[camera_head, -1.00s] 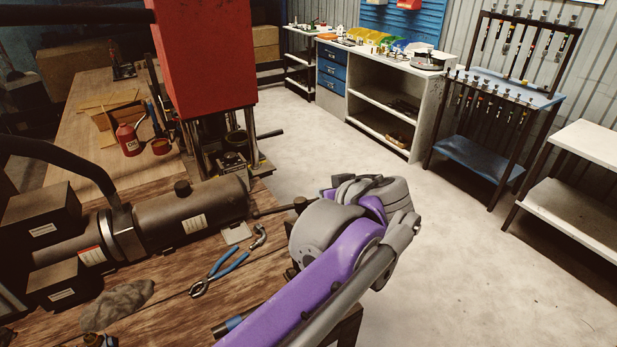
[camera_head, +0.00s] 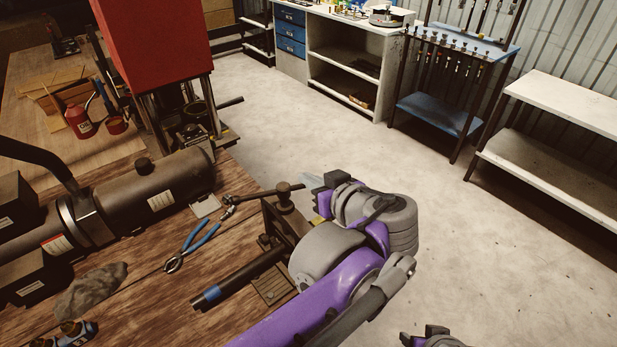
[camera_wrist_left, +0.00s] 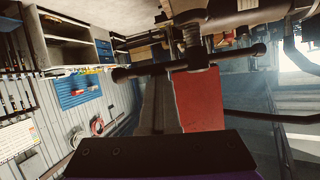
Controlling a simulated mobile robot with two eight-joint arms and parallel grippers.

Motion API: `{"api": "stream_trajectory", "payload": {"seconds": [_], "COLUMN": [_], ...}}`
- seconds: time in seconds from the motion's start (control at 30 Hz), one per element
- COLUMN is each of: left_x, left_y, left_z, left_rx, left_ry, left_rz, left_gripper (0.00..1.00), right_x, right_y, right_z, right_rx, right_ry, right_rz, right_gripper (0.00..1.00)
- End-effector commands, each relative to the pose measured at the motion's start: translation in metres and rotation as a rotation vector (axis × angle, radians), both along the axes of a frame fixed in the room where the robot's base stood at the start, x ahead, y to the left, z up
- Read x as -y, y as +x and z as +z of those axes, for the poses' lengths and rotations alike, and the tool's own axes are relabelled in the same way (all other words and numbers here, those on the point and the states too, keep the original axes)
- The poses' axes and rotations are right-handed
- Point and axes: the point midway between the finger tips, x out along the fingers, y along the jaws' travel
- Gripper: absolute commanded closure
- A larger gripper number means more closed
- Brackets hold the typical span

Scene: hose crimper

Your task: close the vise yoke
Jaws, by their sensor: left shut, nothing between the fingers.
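The vise sits at the bench's right edge in the head view, its ridged base (camera_head: 272,286) low. The dark yoke (camera_head: 283,224) rises above it, with a screw and T-bar handle (camera_head: 262,195) on top. My arm covers its right side, so I cannot tell whether it is latched. A dark hose (camera_head: 240,277) with a blue band runs toward the vise. My left gripper (camera_head: 312,181) is shut and empty, just right of the handle; contact is unclear. The T-bar (camera_wrist_left: 232,56) crosses the left wrist view in front of the gripper. Part of my right arm shows at bottom; its fingers are unclear.
Blue-handled pliers (camera_head: 193,246), a grey rag (camera_head: 92,289) and a dark cylinder (camera_head: 150,192) lie left of the vise. A red press (camera_head: 150,45) stands behind. A white bench (camera_head: 565,105) is at right. The floor between is clear.

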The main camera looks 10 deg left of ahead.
Motion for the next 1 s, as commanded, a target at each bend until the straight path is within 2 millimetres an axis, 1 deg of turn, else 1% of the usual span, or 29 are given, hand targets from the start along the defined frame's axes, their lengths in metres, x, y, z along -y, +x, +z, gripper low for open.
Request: {"api": "stream_trajectory", "payload": {"seconds": [0.03,0.13,0.27,0.37,0.5,0.53,0.6,0.8,1.0], "left_x": [0.001,0.001,-0.002,-0.007,-0.016,-0.013,-0.001,0.024,0.041], "left_y": [-0.001,-0.001,0.003,0.013,0.033,0.031,0.017,-0.013,-0.035], "left_z": [-0.004,-0.004,0.0,0.011,0.029,0.029,0.028,0.038,0.048], "left_rx": [-0.006,-0.007,-0.006,-0.001,0.006,0.003,-0.001,-0.002,-0.001], "left_ry": [-0.007,-0.007,-0.007,-0.005,-0.003,-0.003,-0.002,-0.002,-0.001], "left_rz": [0.0,0.0,0.002,0.003,0.001,-0.004,-0.009,-0.009,-0.005], "left_gripper": [1.0,1.0,1.0,1.0,1.0,1.0,1.0,1.0,1.0], "right_x": [0.0,0.0,0.0,0.0,0.0,0.0,0.0,0.0,0.0], "right_y": [0.0,0.0,0.002,0.007,0.018,0.018,0.014,0.011,0.01], "right_z": [-0.001,-0.001,0.005,0.016,0.038,0.037,0.031,0.024,0.022], "right_rx": [-0.001,0.0,0.004,0.014,0.035,0.034,0.027,0.021,0.019], "right_ry": [0.0,0.0,0.0,0.0,0.0,0.0,0.0,0.0,0.0], "right_rz": [0.0,0.0,0.0,0.0,0.0,0.0,0.0,0.0,0.0], "right_gripper": [0.43,0.43,0.43,0.43,0.43,0.43,0.43,0.43,0.43]}}
